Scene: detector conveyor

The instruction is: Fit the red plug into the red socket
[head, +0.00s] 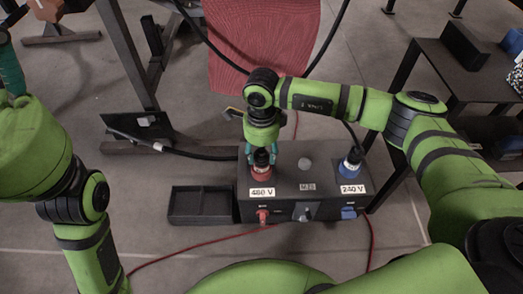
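The red plug (261,171), with a dark upper part, stands upright over the left side of the dark box top, behind the "480 V" label. My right gripper (262,152) points down over it, with its teal fingers on either side of the plug's dark upper part; it appears shut on it. The red socket is hidden beneath the plug, and I cannot tell how deeply the plug sits. My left gripper (10,68) is only partly in view at the left edge, away from the box; its opening cannot be seen.
A blue connector (349,168) stands at the box's right, behind the "240 V" label. The dark box (307,180) has red, grey and blue fittings on its front. An empty dark tray (200,205) lies left of it. Red and black cables cross the floor. A dark shelf (455,72) stands right.

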